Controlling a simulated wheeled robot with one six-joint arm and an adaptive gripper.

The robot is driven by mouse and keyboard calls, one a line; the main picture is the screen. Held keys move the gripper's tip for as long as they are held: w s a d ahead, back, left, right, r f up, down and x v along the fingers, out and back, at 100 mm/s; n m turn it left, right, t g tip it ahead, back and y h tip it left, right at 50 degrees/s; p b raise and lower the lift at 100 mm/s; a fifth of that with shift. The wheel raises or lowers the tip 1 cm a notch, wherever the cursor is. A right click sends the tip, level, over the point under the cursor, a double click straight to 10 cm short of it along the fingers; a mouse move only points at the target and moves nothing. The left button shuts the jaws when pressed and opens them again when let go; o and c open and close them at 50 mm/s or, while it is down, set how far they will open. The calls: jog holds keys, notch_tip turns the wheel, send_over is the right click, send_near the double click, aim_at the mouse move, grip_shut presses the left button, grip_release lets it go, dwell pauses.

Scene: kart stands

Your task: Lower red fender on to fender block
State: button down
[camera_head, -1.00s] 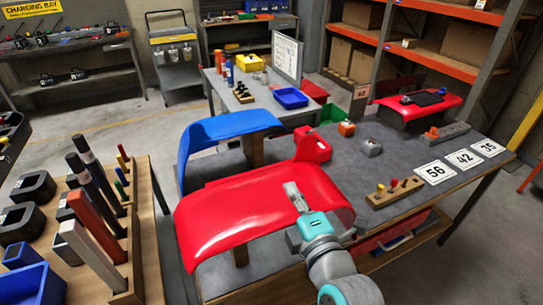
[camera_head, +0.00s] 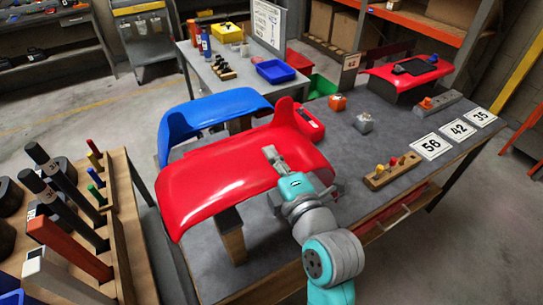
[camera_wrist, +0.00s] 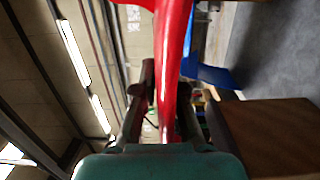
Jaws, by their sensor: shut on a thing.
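The red fender (camera_head: 215,170) is a curved shell with a raised lip at its far end. My gripper (camera_head: 272,158) is shut on its near edge, one finger showing over the top surface. In the wrist view the red fender (camera_wrist: 172,60) runs between the two fingers. A wooden block with a dark top (camera_head: 232,238), which looks like the fender block, stands below the fender, its upper part partly hidden. A wooden face (camera_wrist: 275,140) shows at the right of the wrist view. I cannot tell whether fender and block touch.
A blue fender (camera_head: 215,108) sits just behind the red one. The grey table (camera_head: 375,150) carries a peg board (camera_head: 392,172), number cards (camera_head: 432,146) and small blocks at right. A rack of upright bars (camera_head: 70,215) stands at left, with floor between.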

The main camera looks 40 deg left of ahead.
jog(key=shift+s+d, duration=0.1)
notch_tip(320, 180, down, 7)
jog(key=shift+f, duration=0.2)
dwell(1.0)
dwell(0.5)
jog(key=c, duration=1.2)
grip_release()
jog(key=shift+f, duration=0.25)
jog(key=shift+w+v, duration=0.15)
jog(key=shift+v, duration=1.4)
jog(key=shift+w+v, duration=0.1)
jog(key=shift+v, duration=1.45)
jog(key=shift+w+r+v, duration=0.1)
jog(key=shift+r+v, duration=0.05)
jog(key=shift+v, duration=1.05)
jog(key=shift+w+r+v, duration=0.15)
jog(key=shift+v, duration=1)
jog(key=shift+w+r+v, duration=0.1)
jog(key=shift+r+v, duration=0.05)
jog(key=shift+v, duration=1.05)
